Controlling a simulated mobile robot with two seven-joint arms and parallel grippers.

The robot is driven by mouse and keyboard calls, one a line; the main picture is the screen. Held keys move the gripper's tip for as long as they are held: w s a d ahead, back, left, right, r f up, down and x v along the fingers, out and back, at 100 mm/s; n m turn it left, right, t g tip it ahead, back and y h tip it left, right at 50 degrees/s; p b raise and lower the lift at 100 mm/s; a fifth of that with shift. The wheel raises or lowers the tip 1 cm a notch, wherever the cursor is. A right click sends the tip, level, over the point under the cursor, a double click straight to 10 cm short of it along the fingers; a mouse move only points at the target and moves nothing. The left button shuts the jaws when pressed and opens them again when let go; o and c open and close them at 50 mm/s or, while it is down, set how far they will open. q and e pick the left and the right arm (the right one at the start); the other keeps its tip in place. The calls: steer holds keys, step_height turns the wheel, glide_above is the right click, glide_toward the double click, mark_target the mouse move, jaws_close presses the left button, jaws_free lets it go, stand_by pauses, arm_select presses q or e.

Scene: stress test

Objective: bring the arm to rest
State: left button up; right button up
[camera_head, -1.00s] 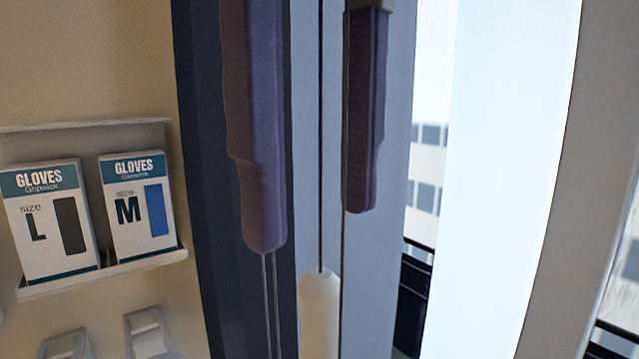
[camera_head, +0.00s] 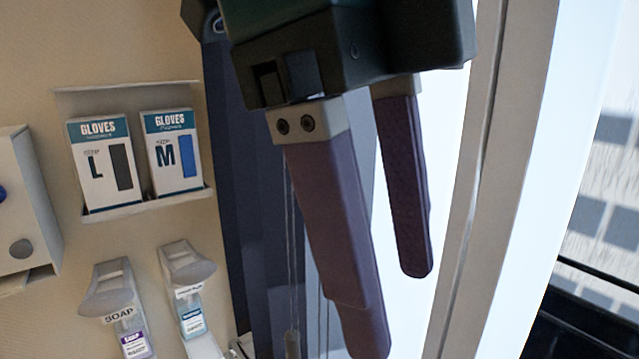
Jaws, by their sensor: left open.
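My left gripper (camera_head: 398,312) hangs down from the top middle of the head view. Its dark body is at the top, with two long purple-brown fingers pointing down. The fingers stand apart with nothing between them, so it is open and empty. My right gripper is not in view.
On the beige wall at left, a shelf (camera_head: 150,210) holds an L glove box (camera_head: 98,165) and an M glove box (camera_head: 172,153). Below are a soap dispenser (camera_head: 110,288) and a second dispenser (camera_head: 187,265). A white box (camera_head: 20,210) is at the far left. A window frame (camera_head: 490,150) stands at right.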

arm_select(q)
step_height(320, 180, down, 11)
steer(key=s+a+n+t+h, duration=0.2)
steer(key=s+n+t+h, duration=0.15)
steer(key=n, duration=0.85)
steer(key=s+a+f+n+y, duration=0.2)
steer(key=a+n, duration=0.1)
steer(key=a, duration=0.3)
steer(key=s+a+f+n+y, duration=0.2)
steer(key=s+a+f+n, duration=0.1)
steer(key=a, duration=0.4)
steer(key=s+a+f+n+y, duration=0.2)
steer(key=s+a+f+n, duration=0.1)
steer(key=a+n, duration=0.2)
steer(key=shift+s+a, duration=0.25)
steer(key=shift+a, duration=0.6)
